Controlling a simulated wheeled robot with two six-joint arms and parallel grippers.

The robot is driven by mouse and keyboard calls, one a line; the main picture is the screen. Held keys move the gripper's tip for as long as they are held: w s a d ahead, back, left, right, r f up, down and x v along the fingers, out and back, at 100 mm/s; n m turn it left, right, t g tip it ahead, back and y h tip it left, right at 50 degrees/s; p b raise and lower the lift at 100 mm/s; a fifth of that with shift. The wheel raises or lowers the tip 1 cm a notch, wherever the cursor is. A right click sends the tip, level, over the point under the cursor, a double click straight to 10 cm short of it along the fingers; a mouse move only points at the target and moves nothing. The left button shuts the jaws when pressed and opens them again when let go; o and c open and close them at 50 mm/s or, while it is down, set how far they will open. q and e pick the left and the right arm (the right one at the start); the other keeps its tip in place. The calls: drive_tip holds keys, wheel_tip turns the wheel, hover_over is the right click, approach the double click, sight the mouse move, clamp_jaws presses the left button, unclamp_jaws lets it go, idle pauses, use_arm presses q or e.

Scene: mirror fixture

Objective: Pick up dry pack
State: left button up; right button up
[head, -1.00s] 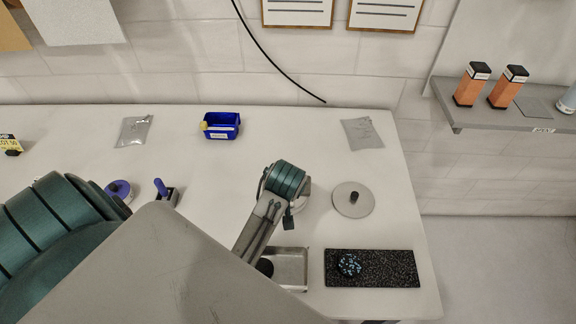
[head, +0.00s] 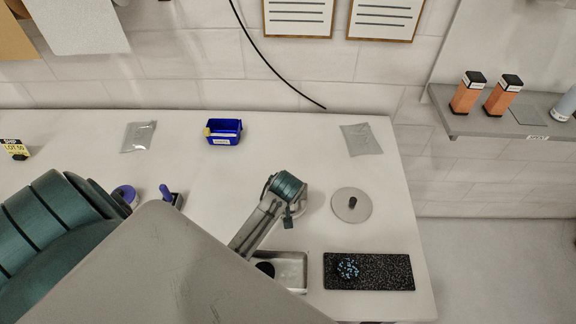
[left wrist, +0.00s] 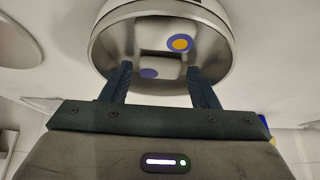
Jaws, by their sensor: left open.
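Two flat silver-grey packs lie on the white table in the head view: one at the back left (head: 138,137) and one at the back right (head: 362,140). I cannot tell which is the dry pack. My left arm reaches over the table, its teal wrist between the blue bin and the metal tray. My left gripper (left wrist: 157,78) is open in the left wrist view. A shiny round metal thing (left wrist: 162,28) with an orange-and-blue spot showing on it lies just beyond the fingers. I cannot tell whether they touch it. My right gripper is out of view.
A blue bin (head: 223,132) stands at the back. A grey knobbed disc (head: 342,210), a metal tray (head: 293,270) and a speckled black mat (head: 395,273) are at the right. A grey shelf (head: 480,122) carries orange boxes.

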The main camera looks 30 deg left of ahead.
use_arm(q)
drive_tip(key=c, duration=0.7)
drive_tip(key=shift+r, duration=0.1)
drive_tip(key=shift+c, duration=0.2)
